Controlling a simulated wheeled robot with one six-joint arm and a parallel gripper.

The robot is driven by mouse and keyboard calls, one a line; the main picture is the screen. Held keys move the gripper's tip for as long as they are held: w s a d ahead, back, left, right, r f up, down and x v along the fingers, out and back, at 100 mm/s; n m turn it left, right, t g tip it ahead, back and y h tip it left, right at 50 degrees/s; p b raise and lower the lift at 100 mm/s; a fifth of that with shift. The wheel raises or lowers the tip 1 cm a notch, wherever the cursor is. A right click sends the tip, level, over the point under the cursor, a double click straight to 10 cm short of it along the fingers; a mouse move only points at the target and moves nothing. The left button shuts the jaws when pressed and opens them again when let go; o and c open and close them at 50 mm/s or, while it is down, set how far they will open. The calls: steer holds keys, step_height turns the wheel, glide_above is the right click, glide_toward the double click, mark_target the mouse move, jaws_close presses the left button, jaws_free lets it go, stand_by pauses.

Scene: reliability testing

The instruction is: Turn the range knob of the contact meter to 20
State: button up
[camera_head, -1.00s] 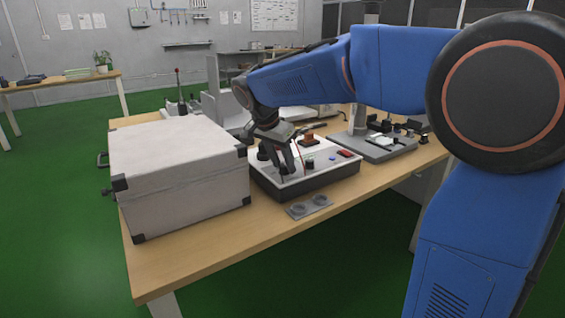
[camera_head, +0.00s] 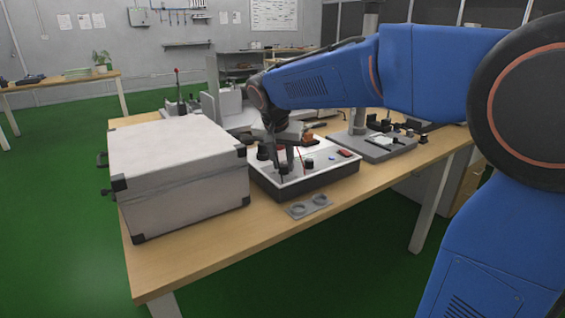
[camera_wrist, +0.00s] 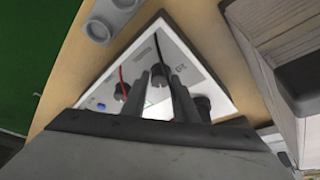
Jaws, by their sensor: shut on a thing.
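The contact meter (camera_head: 335,172) is a low box with a white top and dark sides on the bench. It also shows in the wrist view (camera_wrist: 200,70). My gripper (camera_head: 284,167) points down over its near left part and is shut on a black knob (camera_wrist: 158,72) on its top. The fingers hide part of this knob, and its scale and setting cannot be read. A second black knob or terminal (camera_head: 310,163) with a red lead sits to the right. A larger black knob (camera_wrist: 203,104) is beside the fingers in the wrist view.
A large grey case (camera_head: 180,175) stands close to the meter's left. A grey plate with two round recesses (camera_head: 310,206) lies in front of it. A stand with a grey base (camera_head: 372,150) is at the right.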

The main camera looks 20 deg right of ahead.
steer(key=n, duration=0.2)
steer(key=n+t+y, duration=0.1)
steer(key=n, duration=0.1)
steer(key=shift+s+d+n+y, duration=0.1)
steer(key=shift+d+n+y, duration=0.05)
steer(key=shift+n+y, duration=0.15)
steer(key=n+y, duration=0.1)
steer(key=n, duration=0.1)
steer(key=n+y, duration=0.1)
steer(key=n, duration=0.2)
steer(key=shift+d, duration=0.2)
steer(key=n, duration=0.2)
steer(key=n+g+y, duration=0.1)
steer(key=n, duration=0.1)
steer(key=shift+d+n+y, duration=0.1)
steer(key=shift+n+y, duration=0.2)
steer(key=shift+n, duration=0.1)
steer(key=n, duration=0.2)
steer(key=n+g+y, duration=0.1)
steer(key=n, duration=0.1)
steer(key=shift+w+d+n+g, duration=0.1)
steer(key=shift+w+n+g, duration=0.1)
steer(key=shift+n+g, duration=0.1)
steer(key=o, duration=1)
